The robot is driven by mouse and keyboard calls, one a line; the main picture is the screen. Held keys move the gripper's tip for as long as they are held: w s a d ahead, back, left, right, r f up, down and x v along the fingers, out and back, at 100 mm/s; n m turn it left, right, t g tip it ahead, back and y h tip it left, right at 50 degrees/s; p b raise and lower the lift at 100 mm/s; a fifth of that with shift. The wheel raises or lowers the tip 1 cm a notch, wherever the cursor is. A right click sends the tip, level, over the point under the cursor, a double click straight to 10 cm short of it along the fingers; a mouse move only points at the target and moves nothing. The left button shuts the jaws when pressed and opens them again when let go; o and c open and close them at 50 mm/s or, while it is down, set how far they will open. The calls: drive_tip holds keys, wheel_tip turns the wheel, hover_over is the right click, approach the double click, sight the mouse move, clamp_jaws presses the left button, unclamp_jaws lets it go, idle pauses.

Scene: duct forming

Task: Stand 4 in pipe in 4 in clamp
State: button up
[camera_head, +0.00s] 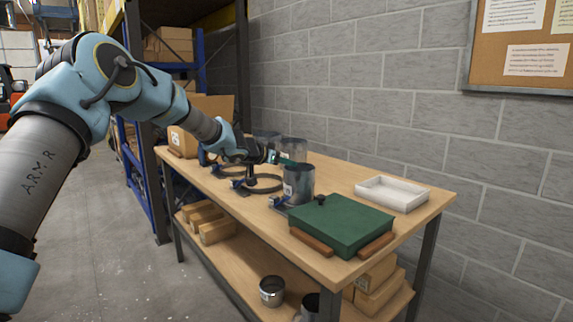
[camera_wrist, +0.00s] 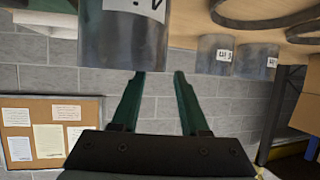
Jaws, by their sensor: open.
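Three grey metal pipes stand upright on the workbench in the head view: a near one (camera_head: 299,184), and two farther back, one (camera_head: 294,147) partly behind my gripper. The near pipe has a clamp fitting (camera_head: 281,206) at its base; whether it sits inside a ring is unclear. Two black ring clamps (camera_head: 262,188) with blue fittings lie left of it, apparently empty. My gripper (camera_wrist: 159,74) is open and empty, with green fingers. In the inverted wrist view, a labelled pipe (camera_wrist: 120,50) is close to the fingertips, not between them. Its label is cut off, so its size cannot be read.
A green case (camera_head: 342,226) with wooden handles and a white tray (camera_head: 409,203) occupy the bench's right end. The lower shelf holds metal pieces (camera_head: 272,290) and cardboard boxes. A grey block wall stands behind the bench. Cardboard boxes stand at its left end.

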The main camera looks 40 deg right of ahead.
drive_tip(key=v, duration=0.9)
drive_tip(key=shift+a+r+b, duration=0.15)
drive_tip(key=shift+a+b, duration=0.1)
drive_tip(key=shift+b, duration=0.15)
drive_tip(key=shift+s, duration=0.15)
